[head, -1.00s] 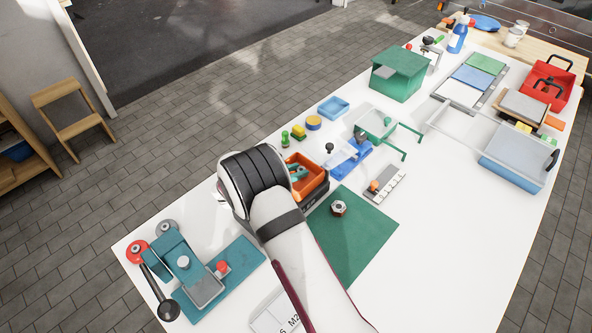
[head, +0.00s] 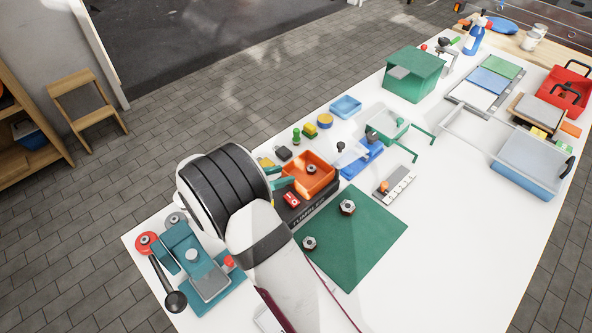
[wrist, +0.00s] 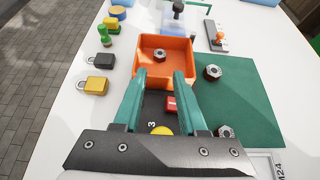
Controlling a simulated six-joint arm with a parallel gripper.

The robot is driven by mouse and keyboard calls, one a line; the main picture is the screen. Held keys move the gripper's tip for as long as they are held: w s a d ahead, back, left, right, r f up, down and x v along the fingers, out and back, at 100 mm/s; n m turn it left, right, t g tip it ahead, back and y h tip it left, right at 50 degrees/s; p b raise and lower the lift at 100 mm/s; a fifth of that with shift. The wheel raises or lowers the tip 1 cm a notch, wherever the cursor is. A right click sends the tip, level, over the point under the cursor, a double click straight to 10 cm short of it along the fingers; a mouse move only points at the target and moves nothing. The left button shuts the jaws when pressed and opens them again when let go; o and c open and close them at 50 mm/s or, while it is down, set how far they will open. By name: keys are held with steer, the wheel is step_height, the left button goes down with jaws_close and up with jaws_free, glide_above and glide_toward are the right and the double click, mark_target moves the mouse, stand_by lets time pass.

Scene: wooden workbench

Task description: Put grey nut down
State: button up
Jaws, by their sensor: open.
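A grey nut (head: 311,169) lies flat inside the orange tray (head: 322,185); it also shows in the wrist view (wrist: 159,54), near the middle of the tray floor. My gripper (wrist: 160,76) is open, with its two teal fingers apart and nothing between them. Its fingertips are at the near edge of the tray, and the nut lies beyond them, untouched. In the head view, my gripper (head: 291,177) is at the tray's left side, partly hidden by my wrist. Two similar nuts lie on the green mat (head: 375,235), one nearer the tray (head: 347,207) and one nearer my arm (head: 309,243).
A dark base with a red block (head: 291,199) lies below the fingers. Black and yellow padlocks (wrist: 103,62) (wrist: 96,86) lie left of the tray. A teal press (head: 192,255) stands at the left. A blue-based fixture (head: 362,160) stands beyond the tray. The mat's right part is clear.

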steer(key=shift+v, duration=0.75)
steer(key=s+d+r+m+g+y, duration=0.1)
steer(key=s+d+r+m+g, duration=0.35)
steer(key=s+d+m, duration=0.45)
steer(key=s+d+r+m+g+y, duration=0.2)
steer(key=s+d+r+m+g, duration=0.2)
steer(key=s+d+r+m, duration=0.35)
steer(key=s+a+m+y, duration=0.4)
steer(key=s+m+y, duration=0.3)
steer(key=s+m, duration=0.9)
steer(key=shift+f, duration=0.4)
